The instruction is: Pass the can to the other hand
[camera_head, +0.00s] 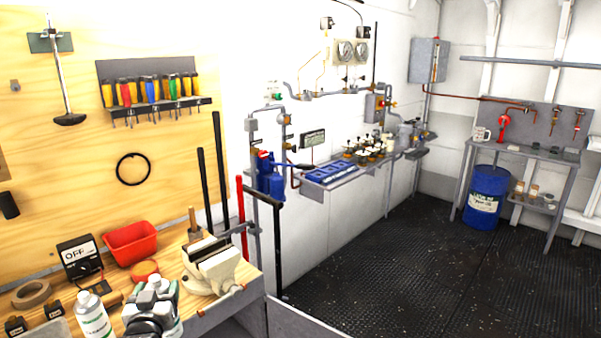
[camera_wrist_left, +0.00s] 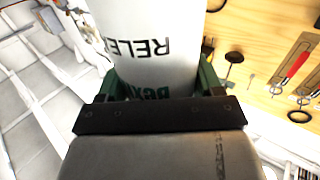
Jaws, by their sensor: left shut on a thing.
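The can is white with green and dark lettering. In the left wrist view the can (camera_wrist_left: 150,40) fills the middle top, its lettering upside down. My left gripper (camera_wrist_left: 160,86) is shut on it, with a dark green finger on each side. My right gripper is in neither view.
Screwdrivers hang on the wall behind. A blue drum (camera_head: 487,197) stands far right. The dark floor (camera_head: 400,260) is clear.

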